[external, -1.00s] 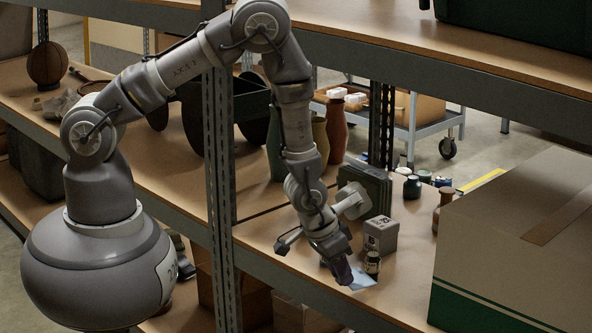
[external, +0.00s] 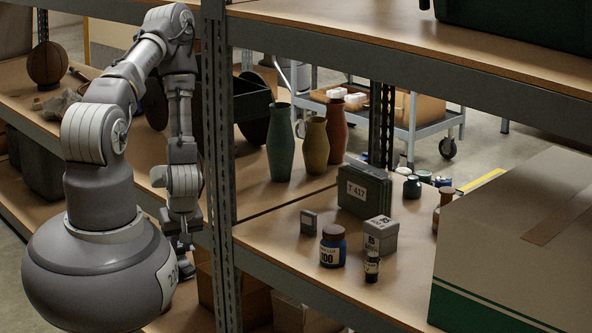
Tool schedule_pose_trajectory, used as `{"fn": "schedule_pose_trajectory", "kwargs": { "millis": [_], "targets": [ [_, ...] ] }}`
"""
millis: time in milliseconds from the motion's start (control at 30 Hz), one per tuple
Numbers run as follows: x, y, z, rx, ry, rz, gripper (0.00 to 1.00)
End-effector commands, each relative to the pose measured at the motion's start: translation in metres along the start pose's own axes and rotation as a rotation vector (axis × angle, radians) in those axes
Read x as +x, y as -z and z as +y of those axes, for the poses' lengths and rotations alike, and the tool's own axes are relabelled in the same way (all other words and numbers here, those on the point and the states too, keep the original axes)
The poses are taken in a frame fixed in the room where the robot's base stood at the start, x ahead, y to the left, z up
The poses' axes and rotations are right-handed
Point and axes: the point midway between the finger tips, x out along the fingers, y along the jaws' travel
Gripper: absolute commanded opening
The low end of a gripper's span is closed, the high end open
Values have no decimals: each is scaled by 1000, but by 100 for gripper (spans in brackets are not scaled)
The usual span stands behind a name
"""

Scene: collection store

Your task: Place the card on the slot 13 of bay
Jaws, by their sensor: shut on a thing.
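My gripper (external: 184,248) hangs low at the front edge of the shelf, left of the upright post, and points down. It is shut, but its fingertips are small and dark here. The pale blue card that lay at the fingertips a second ago no longer shows on the shelf. It is hidden or too small to make out at the gripper now. No bay slot marked 13 can be read in this view.
A steel post (external: 217,180) stands just right of my arm. On the right shelf are a blue jar (external: 333,246), a small black bottle (external: 372,266), a grey box (external: 381,235), a green case (external: 365,190) and a large carton (external: 520,235). Vases (external: 281,145) stand behind.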

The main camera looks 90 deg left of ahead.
Motion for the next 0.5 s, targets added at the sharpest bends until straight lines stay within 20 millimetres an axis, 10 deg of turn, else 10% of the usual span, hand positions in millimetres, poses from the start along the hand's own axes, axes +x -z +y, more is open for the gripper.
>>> {"fn": "schedule_pose_trajectory", "kwargs": {
  "millis": [267,500],
  "targets": [
    [24,90,-40,-132,53,7,0],
    [18,167,-6,35,-18,8,0]
  ]
}}
